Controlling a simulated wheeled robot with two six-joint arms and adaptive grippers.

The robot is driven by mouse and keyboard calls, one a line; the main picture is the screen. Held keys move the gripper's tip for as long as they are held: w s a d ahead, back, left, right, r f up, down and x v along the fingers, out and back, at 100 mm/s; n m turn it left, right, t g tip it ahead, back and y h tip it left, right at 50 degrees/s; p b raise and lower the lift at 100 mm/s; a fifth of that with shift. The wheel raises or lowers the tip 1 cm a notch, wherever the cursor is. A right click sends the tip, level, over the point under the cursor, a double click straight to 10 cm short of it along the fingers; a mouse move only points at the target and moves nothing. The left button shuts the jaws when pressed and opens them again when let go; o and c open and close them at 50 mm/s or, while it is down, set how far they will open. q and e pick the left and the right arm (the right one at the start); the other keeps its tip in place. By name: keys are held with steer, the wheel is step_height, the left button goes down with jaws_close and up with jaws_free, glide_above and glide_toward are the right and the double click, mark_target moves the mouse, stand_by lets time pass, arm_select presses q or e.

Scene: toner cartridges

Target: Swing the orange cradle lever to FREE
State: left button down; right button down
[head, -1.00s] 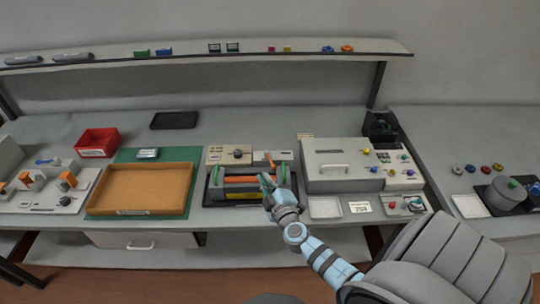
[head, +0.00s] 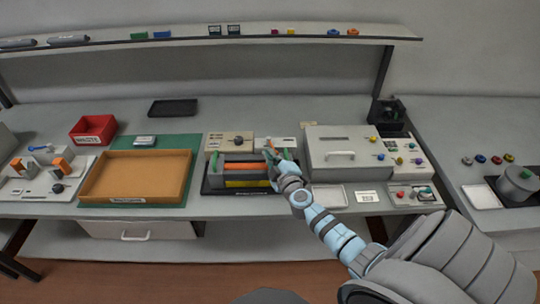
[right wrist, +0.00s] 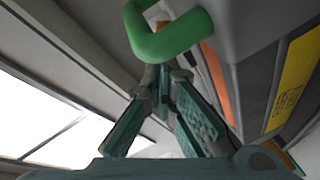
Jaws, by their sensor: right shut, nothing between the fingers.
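The black cradle (head: 215,185) holds a cartridge with an orange strip (head: 235,169) and a yellow label (head: 246,184). My right gripper (head: 272,153) is shut and empty at the cradle's right end, hiding part of it. In the right wrist view, the closed fingers (right wrist: 163,80) point at a green bent handle (right wrist: 172,40); I cannot tell whether they touch it. The FREE mark is too small to read. My left gripper is out of view.
A beige box with a knob (head: 229,143) stands behind the cradle. A grey case with a handle (head: 338,138) is close on the right, with a white tray (head: 330,197) in front. An orange-brown tray (head: 135,176) lies left.

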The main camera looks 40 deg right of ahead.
steer(key=shift+s+d+r, duration=0.15)
steer(key=shift+s+d, duration=0.05)
steer(key=shift+d, duration=0.15)
steer(key=shift+s+d, duration=0.1)
steer(key=shift+d, duration=0.05)
